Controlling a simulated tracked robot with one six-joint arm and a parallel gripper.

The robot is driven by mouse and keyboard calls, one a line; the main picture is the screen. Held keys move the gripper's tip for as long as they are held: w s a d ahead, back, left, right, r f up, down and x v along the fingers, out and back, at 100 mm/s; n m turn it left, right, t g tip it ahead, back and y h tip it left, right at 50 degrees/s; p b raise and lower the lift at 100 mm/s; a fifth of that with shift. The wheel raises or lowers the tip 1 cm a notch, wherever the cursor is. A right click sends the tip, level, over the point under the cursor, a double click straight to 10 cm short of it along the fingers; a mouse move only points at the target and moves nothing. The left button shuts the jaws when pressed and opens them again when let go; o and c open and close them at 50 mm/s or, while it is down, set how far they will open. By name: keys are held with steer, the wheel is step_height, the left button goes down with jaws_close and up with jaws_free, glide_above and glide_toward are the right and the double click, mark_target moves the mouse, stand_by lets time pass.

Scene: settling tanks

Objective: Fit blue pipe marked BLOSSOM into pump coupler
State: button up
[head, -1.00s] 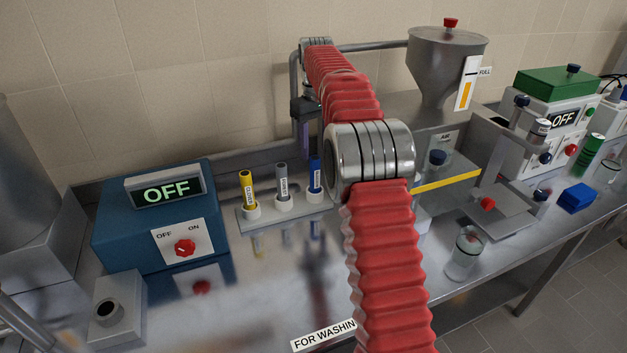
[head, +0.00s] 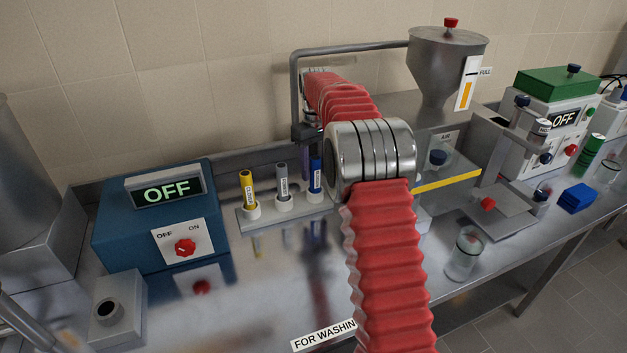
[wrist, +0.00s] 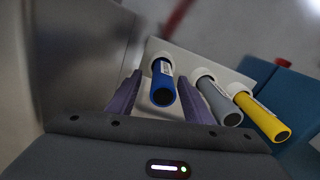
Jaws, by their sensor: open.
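The blue pipe (head: 316,176) stands upright at the right end of a rack, beside a grey and a yellow pipe; its white label is too small to read. In the wrist view the blue pipe (wrist: 162,86) shows between the two purple fingers of my gripper (wrist: 159,78), which is open, with no clear contact. In the head view my gripper (head: 306,150) is just behind the blue pipe, partly hidden by my red-sleeved arm. A grey block with a round dark socket (head: 117,318), apparently the pump coupler, sits at the front left, its socket empty.
The grey pipe (head: 282,183) and yellow pipe (head: 247,188) stand close by in the white rack (head: 254,226). A blue box reading OFF (head: 118,232) is left of the rack. A glass jar (head: 466,255) and hopper (head: 447,62) are right.

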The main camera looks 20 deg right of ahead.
mark_target(315, 177)
steer(key=shift+s+a+f, duration=0.1)
steer(key=shift+f, duration=0.8)
steer(key=shift+s+a+f, duration=0.1)
steer(key=shift+f, duration=0.8)
steer(key=shift+d, duration=0.1)
steer(key=shift+c, duration=0.4)
jaws_close()
